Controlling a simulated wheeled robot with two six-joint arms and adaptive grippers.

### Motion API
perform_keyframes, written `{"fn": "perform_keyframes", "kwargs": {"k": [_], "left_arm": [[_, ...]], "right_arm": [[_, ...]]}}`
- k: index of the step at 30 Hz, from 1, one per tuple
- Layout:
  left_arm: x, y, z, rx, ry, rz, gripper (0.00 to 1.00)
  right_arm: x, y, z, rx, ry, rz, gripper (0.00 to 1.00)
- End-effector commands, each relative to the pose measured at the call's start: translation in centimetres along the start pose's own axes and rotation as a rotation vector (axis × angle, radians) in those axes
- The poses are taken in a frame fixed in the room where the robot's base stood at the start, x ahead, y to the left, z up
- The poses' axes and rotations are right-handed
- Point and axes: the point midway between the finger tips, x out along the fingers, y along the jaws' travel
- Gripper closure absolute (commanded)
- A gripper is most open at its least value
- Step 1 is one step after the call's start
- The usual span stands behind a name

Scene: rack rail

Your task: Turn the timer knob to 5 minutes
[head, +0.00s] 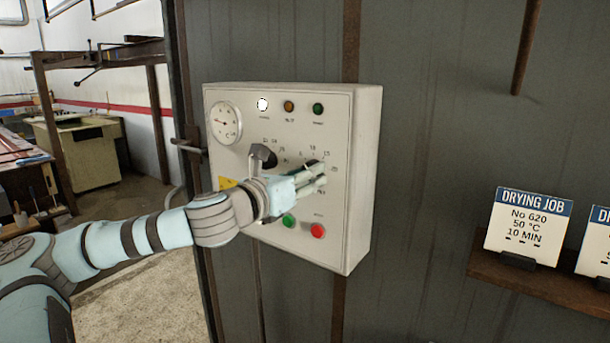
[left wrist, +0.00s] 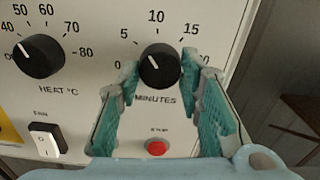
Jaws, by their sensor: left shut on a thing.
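The black timer knob (left wrist: 160,68) is on the control panel under the numbers 5, 10 and 15, above the word MINUTES, in the left wrist view. Its white mark points up and left, between 5 and 10 and seemingly nearer 5. My left gripper (left wrist: 162,72) is shut on this knob, with one teal finger on each side. In the head view my left gripper (head: 318,179) reaches the panel from the left and hides most of the knob. My right gripper is in neither view.
The heat knob (left wrist: 38,57) and a white fan switch (left wrist: 46,142) are left of the timer knob. A red stop button (left wrist: 156,148) is below it. The panel box (head: 362,150) has a dial and lamps on top. A shelf (head: 540,283) with job cards is at right.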

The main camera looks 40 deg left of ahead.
Motion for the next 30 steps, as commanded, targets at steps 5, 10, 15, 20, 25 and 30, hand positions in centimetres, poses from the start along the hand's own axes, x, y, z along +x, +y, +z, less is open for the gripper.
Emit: {"fn": "perform_keyframes", "kwargs": {"k": [5, 10, 15, 20, 25, 30], "left_arm": [[0.01, -0.06, 0.15, -0.284, -0.001, 0.0, 0.95], [0.0, -0.05, 0.14, -0.347, -0.003, 0.0, 0.95], [0.01, -0.03, 0.16, -0.344, -0.003, 0.0, 0.64], [0.0, -0.03, 0.13, -0.343, -0.003, 0.001, 0.46], [0.0, -0.03, 0.09, -0.342, -0.002, 0.001, 0.46], [-0.04, 0.05, 0.55, -0.339, -0.003, 0.003, 0.46]], "right_arm": [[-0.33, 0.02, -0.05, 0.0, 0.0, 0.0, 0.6], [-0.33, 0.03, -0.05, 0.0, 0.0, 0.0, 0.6], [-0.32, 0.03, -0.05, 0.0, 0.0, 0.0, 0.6], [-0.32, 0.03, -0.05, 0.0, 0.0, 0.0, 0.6], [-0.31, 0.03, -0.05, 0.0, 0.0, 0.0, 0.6], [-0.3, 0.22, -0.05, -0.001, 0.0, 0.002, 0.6]]}}
